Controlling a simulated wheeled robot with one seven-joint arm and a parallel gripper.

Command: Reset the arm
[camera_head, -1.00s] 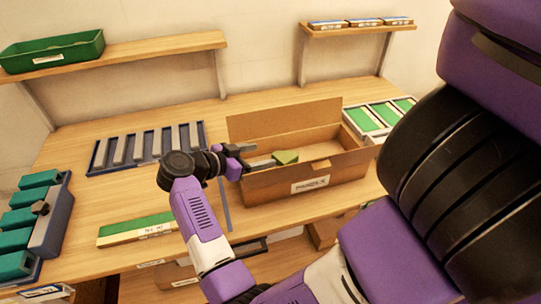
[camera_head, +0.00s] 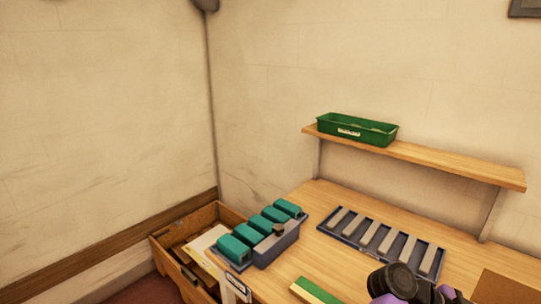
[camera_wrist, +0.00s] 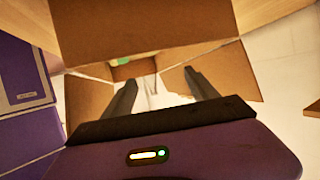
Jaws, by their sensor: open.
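My gripper (camera_wrist: 163,90) is in the wrist view with its two dark fingers spread apart. I see nothing clamped between them. Brown cardboard walls and flaps of a box (camera_wrist: 140,30) show around and beyond the fingers. A small green patch (camera_wrist: 124,61) shows past the left finger; what it belongs to is too small to tell. In the head view only part of my arm shows at the bottom right edge, and the fingers are out of frame.
A blue rack with grey bars (camera_head: 345,238) lies on the wooden table. Left of it stands a blue-grey holder with teal blocks (camera_head: 268,247). A green-topped strip (camera_head: 312,291) lies in front. A green bin (camera_head: 357,130) sits on a wall shelf (camera_head: 440,160). A wooden crate (camera_head: 165,258) stands at left.

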